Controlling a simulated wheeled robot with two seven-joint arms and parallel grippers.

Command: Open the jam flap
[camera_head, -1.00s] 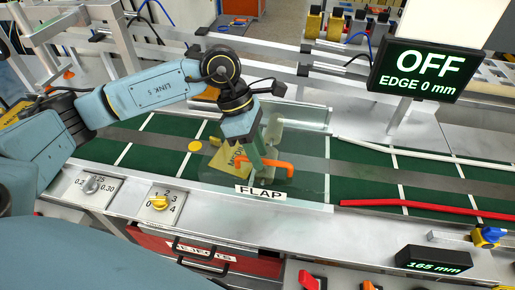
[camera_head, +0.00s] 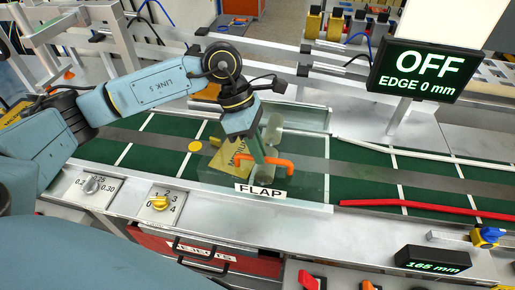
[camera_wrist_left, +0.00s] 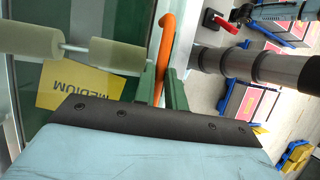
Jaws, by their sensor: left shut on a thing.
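The jam flap (camera_head: 312,187) is a clear panel over the green conveyor, with an orange bar handle (camera_head: 282,162) and a white FLAP label (camera_head: 260,191) at its front edge. My left gripper (camera_head: 268,164) reaches down from above with its green fingers shut on the orange handle. In the left wrist view, the handle (camera_wrist_left: 164,45) runs between the two green fingers (camera_wrist_left: 163,85). The flap looks down or nearly down; its exact angle is hard to tell through the clear panel. My right gripper is not in view.
A yellow MEDIUM sheet (camera_head: 225,160) lies tilted under the clear panel, beside pale rollers (camera_wrist_left: 115,57). A sign (camera_head: 425,69) reads OFF, EDGE 0 mm. A red strip (camera_head: 425,209) and a white tube (camera_head: 420,153) lie to the right. Knobs line the front panel.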

